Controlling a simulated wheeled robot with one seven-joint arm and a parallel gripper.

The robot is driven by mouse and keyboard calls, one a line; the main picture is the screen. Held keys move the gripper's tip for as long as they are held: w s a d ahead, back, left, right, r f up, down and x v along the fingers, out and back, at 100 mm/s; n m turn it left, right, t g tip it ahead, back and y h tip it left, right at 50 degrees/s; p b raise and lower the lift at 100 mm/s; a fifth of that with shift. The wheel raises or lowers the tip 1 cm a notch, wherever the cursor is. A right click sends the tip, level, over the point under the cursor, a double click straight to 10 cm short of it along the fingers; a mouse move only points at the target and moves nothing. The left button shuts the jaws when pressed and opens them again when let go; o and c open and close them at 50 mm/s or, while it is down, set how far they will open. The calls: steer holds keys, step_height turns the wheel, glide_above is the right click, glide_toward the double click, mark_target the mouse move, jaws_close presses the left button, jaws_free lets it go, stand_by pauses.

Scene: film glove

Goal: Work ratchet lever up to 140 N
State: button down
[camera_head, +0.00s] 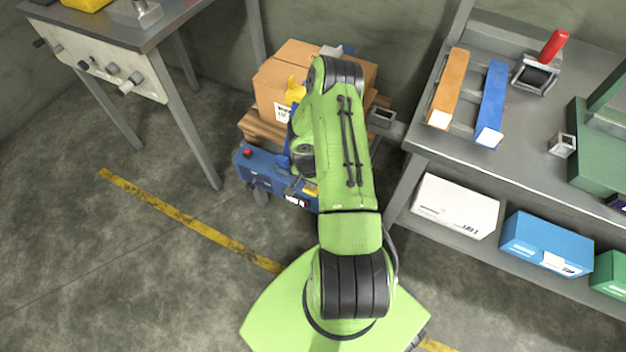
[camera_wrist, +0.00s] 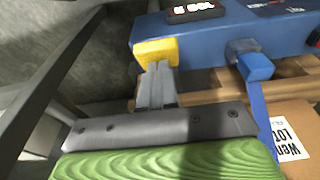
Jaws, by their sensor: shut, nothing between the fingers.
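The blue tensioning unit (camera_head: 262,171) sits low in front of the pallet, with a red button on its left. It also fills the top of the wrist view (camera_wrist: 225,35). Its dark display (camera_wrist: 196,11) shows bright characters upside down that I cannot read surely. My gripper (camera_wrist: 157,72) is shut and empty. Its grey fingertips are at a yellow block (camera_wrist: 155,50), which looks like the ratchet lever's grip, at the unit's edge. I cannot tell whether they touch. A blue strap (camera_wrist: 262,115) runs from the unit. In the head view my arm hides most of the gripper.
Cartons (camera_head: 270,82) with a yellow corner piece (camera_head: 296,90) stand on a wooden pallet (camera_head: 257,127). A grey bench (camera_head: 130,35) is left. A shelf table (camera_head: 440,145) with orange and blue bars is right. Open floor lies at the lower left.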

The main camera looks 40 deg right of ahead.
steer(key=shift+s+a+f+h+b, duration=0.15)
steer(key=shift+a+f+h+b, duration=0.2)
steer(key=shift+f, duration=0.2)
steer(key=f+b, duration=0.1)
steer(key=a+f, duration=0.1)
steer(key=a+f+b, duration=0.1)
steer(key=shift+s+f+b, duration=0.3)
steer(key=shift+s+f, duration=0.05)
steer(key=shift+s, duration=0.05)
steer(key=shift+a+f, duration=0.1)
steer(key=shift+a, duration=0.05)
steer(key=r+p, duration=0.1)
steer(key=r, duration=0.1)
steer(key=r+p, duration=0.1)
steer(key=r, duration=0.1)
steer(key=shift+w+d+r+p, duration=0.1)
steer(key=shift+w+d+p, duration=0.1)
steer(key=shift+p, duration=0.1)
steer(key=s+a+r+p, duration=0.2)
steer(key=a+r, duration=0.3)
steer(key=r, duration=0.3)
steer(key=shift+r+p, duration=0.35)
steer(key=shift+p, duration=0.1)
